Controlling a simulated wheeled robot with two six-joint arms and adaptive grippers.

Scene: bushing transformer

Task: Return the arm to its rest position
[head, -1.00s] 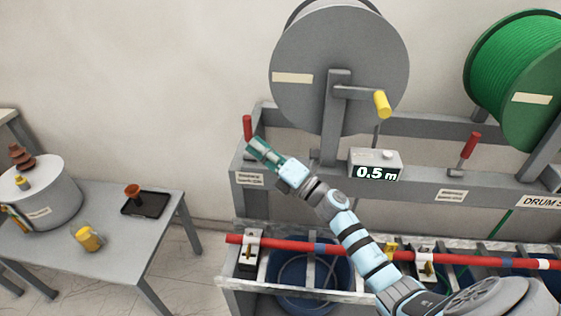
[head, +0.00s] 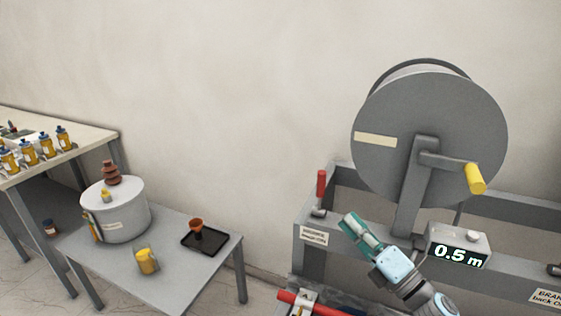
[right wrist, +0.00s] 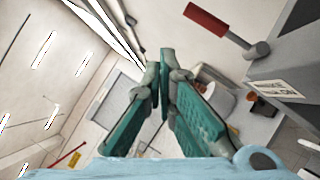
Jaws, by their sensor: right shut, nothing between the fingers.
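My right gripper (head: 355,228) is in the head view at lower right, in front of the grey drum stand. Its teal fingers are shut with nothing between them, and it points up and to the left, near a red-handled lever (head: 321,187). In the right wrist view the fingers (right wrist: 165,62) meet at their tips, and the red lever handle (right wrist: 207,19) shows at the upper right, apart from them. My left gripper is not in view.
The grey drum (head: 430,140) with a yellow crank handle (head: 475,178) stands behind. A meter (head: 458,245) reads 0.5 m. A low grey table (head: 190,280) holds a grey tank (head: 120,212), a yellow mug (head: 147,261) and a black tray (head: 212,242). Bare wall lies between.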

